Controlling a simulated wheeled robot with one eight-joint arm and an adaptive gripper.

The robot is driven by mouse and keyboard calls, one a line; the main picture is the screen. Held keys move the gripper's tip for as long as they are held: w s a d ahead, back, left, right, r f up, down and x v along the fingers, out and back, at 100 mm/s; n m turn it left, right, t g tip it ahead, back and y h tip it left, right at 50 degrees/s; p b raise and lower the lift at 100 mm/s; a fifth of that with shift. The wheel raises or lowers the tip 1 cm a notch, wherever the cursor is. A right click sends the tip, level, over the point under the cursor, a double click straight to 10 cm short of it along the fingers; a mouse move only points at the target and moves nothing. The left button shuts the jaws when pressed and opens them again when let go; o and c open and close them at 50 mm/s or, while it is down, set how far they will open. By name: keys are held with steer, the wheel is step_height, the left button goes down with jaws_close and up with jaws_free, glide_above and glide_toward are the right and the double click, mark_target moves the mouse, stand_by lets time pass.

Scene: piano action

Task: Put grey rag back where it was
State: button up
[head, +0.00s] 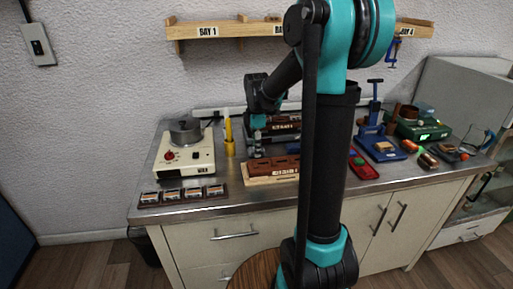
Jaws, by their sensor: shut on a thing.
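My gripper (256,142) points down over the metal worktop, just left of my arm's column and behind the brown-topped wooden block. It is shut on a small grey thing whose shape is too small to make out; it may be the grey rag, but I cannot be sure. No other grey rag can be told apart in the head view. My arm hides part of the worktop's middle.
The wooden block (271,170) lies in front. A blue press (379,146) and a green box (421,130) stand right. A shelf (222,28) hangs above.

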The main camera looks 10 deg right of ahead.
steer(key=shift+f, duration=0.15)
steer(key=o, duration=1.1)
step_height(320, 180, up, 12)
stand_by(0.3)
